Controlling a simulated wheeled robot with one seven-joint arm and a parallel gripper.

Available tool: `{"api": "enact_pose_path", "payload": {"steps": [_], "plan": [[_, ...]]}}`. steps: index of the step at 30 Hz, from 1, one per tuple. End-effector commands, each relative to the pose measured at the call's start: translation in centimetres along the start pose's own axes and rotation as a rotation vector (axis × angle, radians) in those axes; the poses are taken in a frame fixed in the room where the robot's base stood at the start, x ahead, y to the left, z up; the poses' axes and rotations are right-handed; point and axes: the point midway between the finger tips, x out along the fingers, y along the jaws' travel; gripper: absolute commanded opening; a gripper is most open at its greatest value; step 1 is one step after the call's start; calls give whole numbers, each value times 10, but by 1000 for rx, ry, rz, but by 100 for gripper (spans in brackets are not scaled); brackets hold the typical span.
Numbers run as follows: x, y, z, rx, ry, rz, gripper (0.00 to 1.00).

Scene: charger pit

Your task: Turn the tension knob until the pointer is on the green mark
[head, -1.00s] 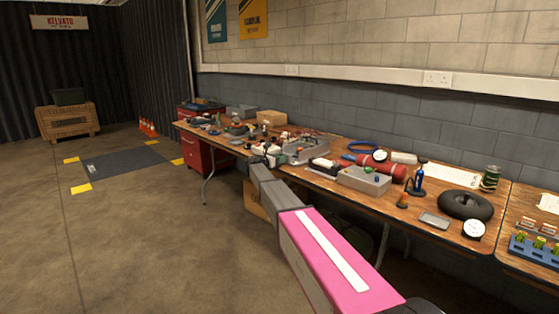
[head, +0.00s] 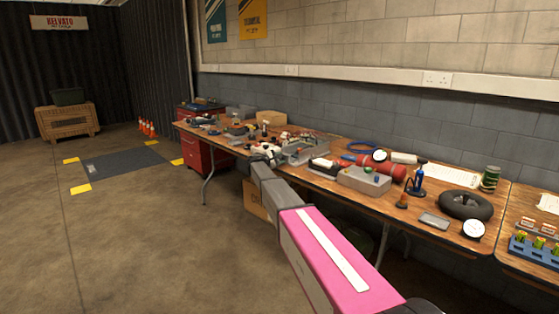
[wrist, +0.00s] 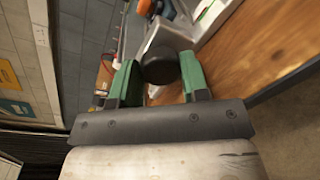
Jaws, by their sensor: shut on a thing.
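In the wrist view a round black knob (wrist: 160,66) sits between the two green fingers of my gripper (wrist: 158,76). My gripper is shut on the knob. The knob is in front of a light grey metal housing (wrist: 188,34). I cannot make out a pointer or a green mark in either view. In the head view my gripper (head: 264,152) is small, at the front edge of the long bench, and the knob cannot be told apart there.
The wooden bench (head: 405,208) is crowded. A red cabinet (head: 197,152) stands at the left. The floor in front is open.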

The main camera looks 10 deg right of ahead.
Motion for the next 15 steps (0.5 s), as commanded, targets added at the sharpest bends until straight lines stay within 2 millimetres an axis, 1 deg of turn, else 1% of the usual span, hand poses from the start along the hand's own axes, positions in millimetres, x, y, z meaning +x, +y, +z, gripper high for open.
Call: {"api": "enact_pose_path", "payload": {"steps": [15], "plan": [[-1,-3,1,488,53,11,18]]}}
